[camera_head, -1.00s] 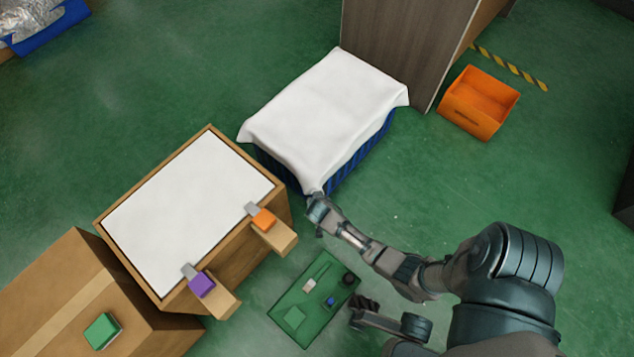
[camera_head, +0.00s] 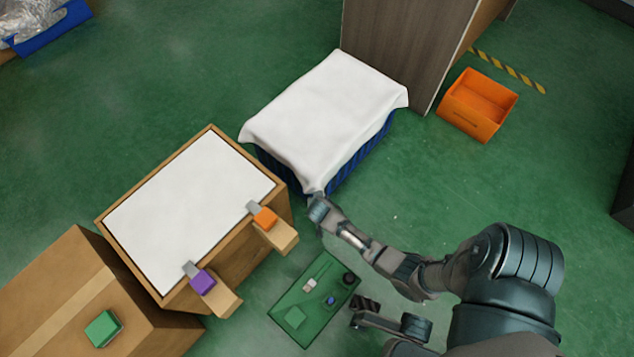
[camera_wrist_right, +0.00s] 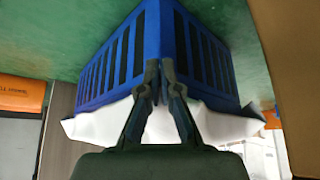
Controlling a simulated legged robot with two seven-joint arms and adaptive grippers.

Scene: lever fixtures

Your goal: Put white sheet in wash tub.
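The white sheet (camera_head: 325,115) lies draped over a blue slatted crate (camera_head: 362,155), its edges hanging over the sides. My right gripper (camera_head: 316,196) is at the crate's near corner, where a corner of the sheet hangs down. I cannot pick out a wash tub for certain.
A wooden table with a white top (camera_head: 190,215) and two small blocks stands left of the crate. A grey-brown cabinet (camera_head: 395,45) stands behind it, with an orange bin (camera_head: 478,103) to the right. A green tray (camera_head: 313,300) lies below. Green floor is open at upper left.

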